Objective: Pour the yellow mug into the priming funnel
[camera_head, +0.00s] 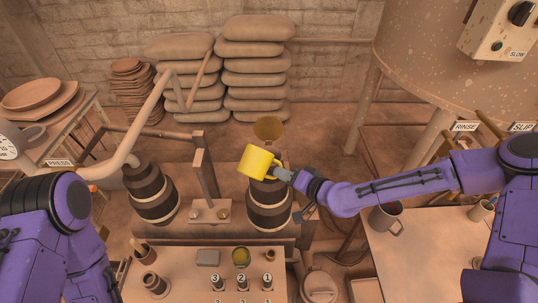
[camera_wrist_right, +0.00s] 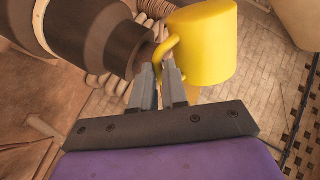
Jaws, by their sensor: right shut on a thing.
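The yellow mug (camera_head: 257,162) is in the air, held by my right gripper (camera_head: 280,173). It looks tilted in the head view. In the right wrist view the mug (camera_wrist_right: 206,42) hangs beyond the fingertips, and my right gripper (camera_wrist_right: 160,75) is shut on its handle. A brass-coloured round piece that looks like the priming funnel (camera_head: 269,128) shows just behind and above the mug. Its lower part is hidden by the mug. I cannot see any liquid or the mug's inside. My left arm shows at the left edge, but its gripper is out of view.
A dark banded cylinder (camera_head: 268,207) stands below the mug, and another (camera_head: 151,192) stands left. The front table (camera_head: 185,262) carries numbered knobs. A grey mug (camera_head: 385,217) stands on the right table (camera_head: 425,255). A large tank (camera_head: 425,60) fills the back right.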

